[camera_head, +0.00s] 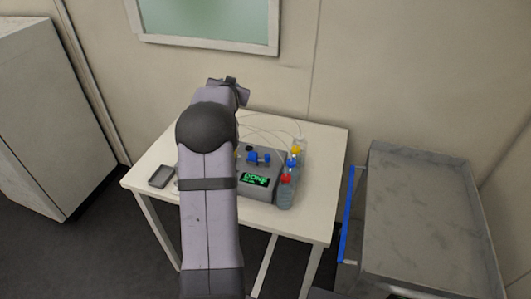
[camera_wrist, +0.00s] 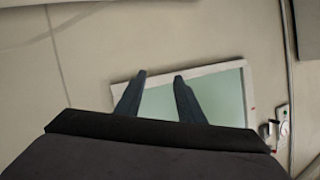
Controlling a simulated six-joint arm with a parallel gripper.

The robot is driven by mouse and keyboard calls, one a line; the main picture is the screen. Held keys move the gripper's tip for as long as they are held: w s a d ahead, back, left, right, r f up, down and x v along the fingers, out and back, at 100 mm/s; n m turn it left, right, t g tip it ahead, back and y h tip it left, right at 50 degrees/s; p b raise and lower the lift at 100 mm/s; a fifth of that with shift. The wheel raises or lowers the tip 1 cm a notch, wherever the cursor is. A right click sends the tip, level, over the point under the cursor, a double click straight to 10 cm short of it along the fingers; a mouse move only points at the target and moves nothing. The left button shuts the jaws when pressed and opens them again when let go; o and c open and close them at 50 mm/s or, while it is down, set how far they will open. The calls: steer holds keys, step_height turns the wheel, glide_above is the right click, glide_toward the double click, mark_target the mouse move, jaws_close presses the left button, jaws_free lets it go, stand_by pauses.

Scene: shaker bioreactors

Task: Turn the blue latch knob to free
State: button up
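A blue latch knob (camera_head: 259,157) sits on top of a grey shaker device (camera_head: 262,193) on the white table, in the head view. The device's green display reads "DONE". My arm covers the device's left part. My gripper (camera_wrist: 160,75) shows in the wrist view with its two fingers apart and nothing between them. It points at the wall and its window, and the knob is not in that view. In the head view the wrist is raised behind the device, near the wall, and the fingers cannot be made out.
Bottles with a red cap (camera_head: 286,180), blue caps and a yellow cap stand at the device's right, with thin tubes behind. A small dark tray (camera_head: 160,176) lies on the table (camera_head: 325,150) at left. A grey cart (camera_head: 420,215) with a blue handle stands right.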

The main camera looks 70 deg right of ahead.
steer(key=s+a+f+m+g+y, duration=0.3)
steer(key=s+a+f+g+y, duration=0.15)
steer(key=s+f, duration=0.2)
steer(key=m+g+y, duration=0.4)
steer(key=m+y, duration=0.1)
glide_toward(267, 155)
steer(key=shift+s+a+f, duration=0.1)
steer(key=shift+s+f, duration=0.25)
steer(key=shift+f, duration=0.05)
steer(key=shift+p+x, duration=1.5)
steer(key=shift+x, duration=2.2)
steer(key=shift+w, duration=0.15)
steer(key=shift+c, duration=0.7)
steer(key=shift+t, duration=0.25)
jaws_close()
